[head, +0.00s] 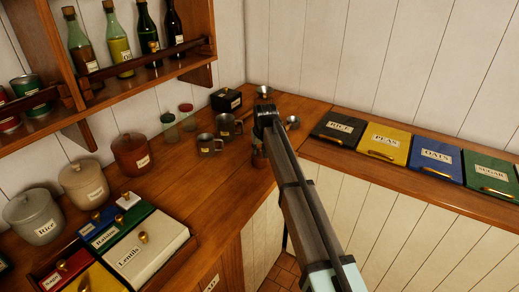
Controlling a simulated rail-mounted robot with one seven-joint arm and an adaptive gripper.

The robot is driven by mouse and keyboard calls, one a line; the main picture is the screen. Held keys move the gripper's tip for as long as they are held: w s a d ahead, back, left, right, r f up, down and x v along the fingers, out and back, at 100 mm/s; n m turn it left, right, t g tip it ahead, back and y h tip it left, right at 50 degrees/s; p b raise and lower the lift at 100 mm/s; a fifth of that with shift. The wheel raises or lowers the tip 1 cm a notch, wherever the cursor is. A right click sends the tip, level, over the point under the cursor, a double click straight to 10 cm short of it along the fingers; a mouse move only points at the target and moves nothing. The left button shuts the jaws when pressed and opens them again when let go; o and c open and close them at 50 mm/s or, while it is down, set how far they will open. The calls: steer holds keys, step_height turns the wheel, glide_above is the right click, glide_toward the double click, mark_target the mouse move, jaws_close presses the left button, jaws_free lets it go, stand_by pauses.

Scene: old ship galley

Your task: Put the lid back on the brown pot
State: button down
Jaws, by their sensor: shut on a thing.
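A reddish-brown pot (131,158) with a pale label stands at the end of the row of pots on the left counter. Its top looks covered, with a small knob, but I cannot tell for sure whether that is a separate lid. My gripper (266,112) is over the corner of the counter, well to the right of this pot. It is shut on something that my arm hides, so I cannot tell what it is.
A grey pot (34,217) and a beige pot (84,186) stand left of the brown one. Mugs (208,144), jars (169,127) and a black box (226,100) stand near the corner. Lidded bins (383,143) line the right. A bottle shelf (150,79) overhangs the left counter.

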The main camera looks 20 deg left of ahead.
steer(key=shift+c, duration=2)
jaws_free()
steer(key=shift+r, duration=0.1)
steer(key=shift+r+p, duration=1.6)
steer(key=shift+r, duration=1.8)
jaws_close()
